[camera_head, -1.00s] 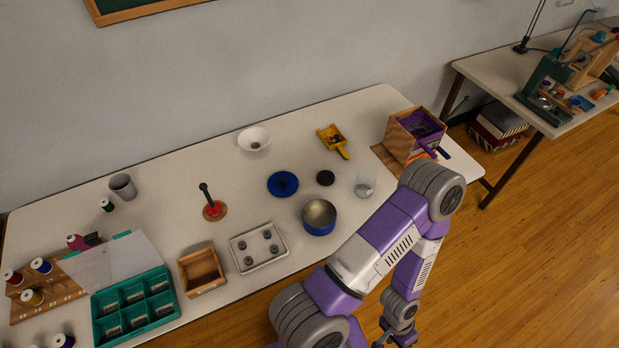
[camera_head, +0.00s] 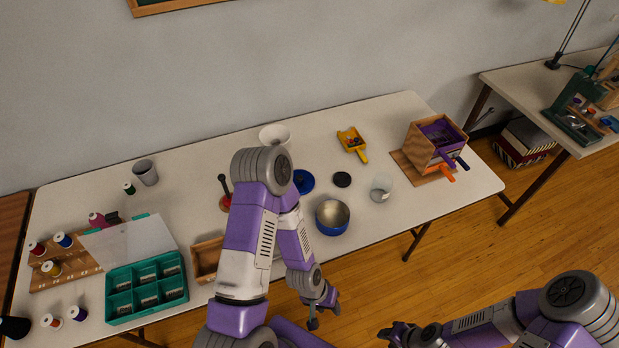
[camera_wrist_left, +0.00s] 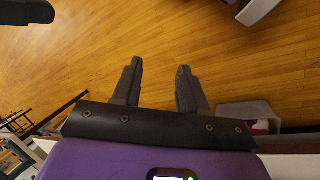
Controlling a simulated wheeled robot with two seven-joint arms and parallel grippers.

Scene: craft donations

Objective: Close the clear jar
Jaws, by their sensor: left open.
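The clear jar (camera_head: 381,187) stands upright on the right half of the white table, with its top uncovered. A round black lid (camera_head: 342,179) lies flat on the table just left of the jar. My left gripper (camera_head: 322,312) is in front of the table's front edge, low over the floor and well away from the jar. In the left wrist view its two fingers (camera_wrist_left: 160,72) are apart with only wooden floor between them. My right gripper (camera_head: 392,332) is at the bottom of the head view, over the floor; its jaws are too small to judge.
A blue disc (camera_head: 303,181) lies left of the lid. A yellow scoop (camera_head: 353,144) lies behind, and a wooden box (camera_head: 437,142) stands right of the jar. My left arm hides part of the table's middle.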

